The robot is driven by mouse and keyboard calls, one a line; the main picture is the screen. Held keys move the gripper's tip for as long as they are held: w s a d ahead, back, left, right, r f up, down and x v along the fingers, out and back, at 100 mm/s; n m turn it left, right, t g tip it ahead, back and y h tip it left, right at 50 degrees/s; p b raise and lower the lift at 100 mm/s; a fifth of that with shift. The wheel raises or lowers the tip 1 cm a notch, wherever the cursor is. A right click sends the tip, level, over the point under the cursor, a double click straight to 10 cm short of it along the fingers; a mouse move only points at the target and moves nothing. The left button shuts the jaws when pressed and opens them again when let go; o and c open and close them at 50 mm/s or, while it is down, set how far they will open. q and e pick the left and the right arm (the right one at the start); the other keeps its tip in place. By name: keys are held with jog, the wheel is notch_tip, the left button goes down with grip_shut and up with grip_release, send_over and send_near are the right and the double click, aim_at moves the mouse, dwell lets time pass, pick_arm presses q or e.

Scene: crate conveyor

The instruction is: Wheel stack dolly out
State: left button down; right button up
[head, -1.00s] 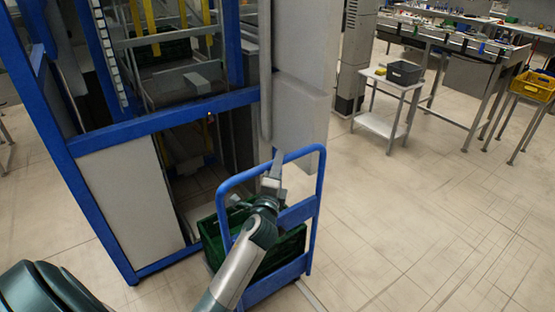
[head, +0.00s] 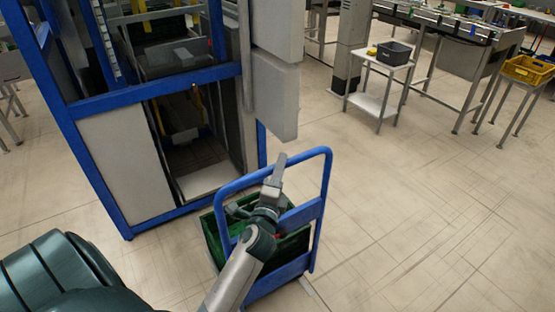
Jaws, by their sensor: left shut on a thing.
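The blue dolly (head: 318,212) with its tall looped handle stands on the floor at the lower middle of the head view, just in front of the blue-framed machine. A green crate (head: 212,238) rests on it, partly hidden by my left arm and the handle frame. My left gripper (head: 277,178) is at the dolly's handle frame, shut on it; the exact contact is partly hidden by the gripper itself. My right gripper is not in view.
The blue-framed machine (head: 160,100) stands behind and left, with a dark open bay (head: 190,145) at floor level. A white side table (head: 372,80) with a grey bin (head: 394,52) and a yellow crate (head: 527,70) on a stand are farther right. The right floor is clear.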

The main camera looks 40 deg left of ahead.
pick_arm(q)
jog(key=d, duration=0.1)
jog(key=s+d, duration=0.1)
jog(key=d, duration=0.2)
jog(key=shift+s, duration=0.3)
jog(key=shift+s+d, duration=0.1)
jog(key=shift+d, duration=0.25)
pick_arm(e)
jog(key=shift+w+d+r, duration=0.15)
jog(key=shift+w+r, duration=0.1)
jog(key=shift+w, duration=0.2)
pick_arm(q)
jog(key=c, duration=1.7)
grip_release()
jog(key=shift+o, duration=0.7)
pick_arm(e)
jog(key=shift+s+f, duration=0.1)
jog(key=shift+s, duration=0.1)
pick_arm(q)
jog(key=shift+s+f, duration=0.1)
jog(key=shift+s, duration=0.05)
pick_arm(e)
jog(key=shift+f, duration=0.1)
